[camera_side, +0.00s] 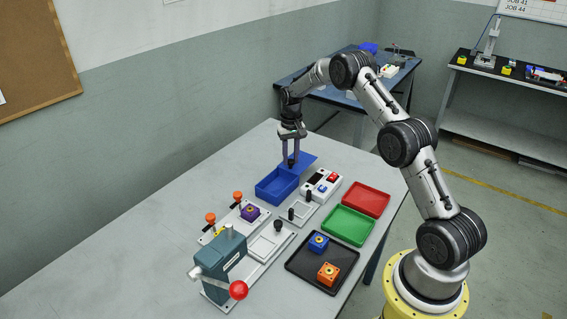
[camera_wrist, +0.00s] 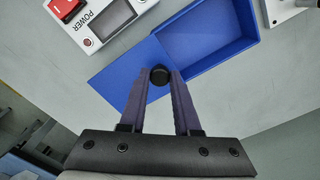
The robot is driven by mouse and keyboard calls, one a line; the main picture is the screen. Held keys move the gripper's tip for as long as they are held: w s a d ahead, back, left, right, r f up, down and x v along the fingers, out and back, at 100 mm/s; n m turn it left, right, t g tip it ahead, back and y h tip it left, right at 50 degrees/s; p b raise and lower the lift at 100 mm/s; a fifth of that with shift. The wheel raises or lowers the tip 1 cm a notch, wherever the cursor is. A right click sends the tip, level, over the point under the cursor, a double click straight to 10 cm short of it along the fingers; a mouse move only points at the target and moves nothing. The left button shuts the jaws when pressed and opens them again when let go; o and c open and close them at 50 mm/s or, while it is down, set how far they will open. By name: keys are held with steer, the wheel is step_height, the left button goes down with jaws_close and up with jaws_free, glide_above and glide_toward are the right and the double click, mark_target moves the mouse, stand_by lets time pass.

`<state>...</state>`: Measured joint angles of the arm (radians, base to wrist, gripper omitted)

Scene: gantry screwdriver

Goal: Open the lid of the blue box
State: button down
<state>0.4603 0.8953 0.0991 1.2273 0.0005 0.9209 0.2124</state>
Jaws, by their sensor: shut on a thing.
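The blue box (camera_side: 277,187) stands on the grey table with its inside showing; its open interior (camera_wrist: 208,45) also fills the upper right of the wrist view. Its flat blue lid (camera_side: 304,159) is off to the far side of the box, uncovering most of it. In the wrist view the lid (camera_wrist: 118,84) lies beside and against the box's edge; I cannot tell whether it rests on the rim. My gripper (camera_side: 291,163) points down over the lid. In the wrist view its fingertips (camera_wrist: 160,77) are shut on the lid's black knob (camera_wrist: 160,74).
A white power unit (camera_side: 321,186) with a red switch stands close to the lid and box. Red (camera_side: 366,199) and green (camera_side: 348,226) trays and a black tray (camera_side: 333,284) with two blocks lie nearer. The table left of the box is clear.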

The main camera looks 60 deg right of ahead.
steer(key=c, duration=0.6)
jaws_free()
steer(key=shift+r, duration=0.1)
step_height(320, 180, up, 14)
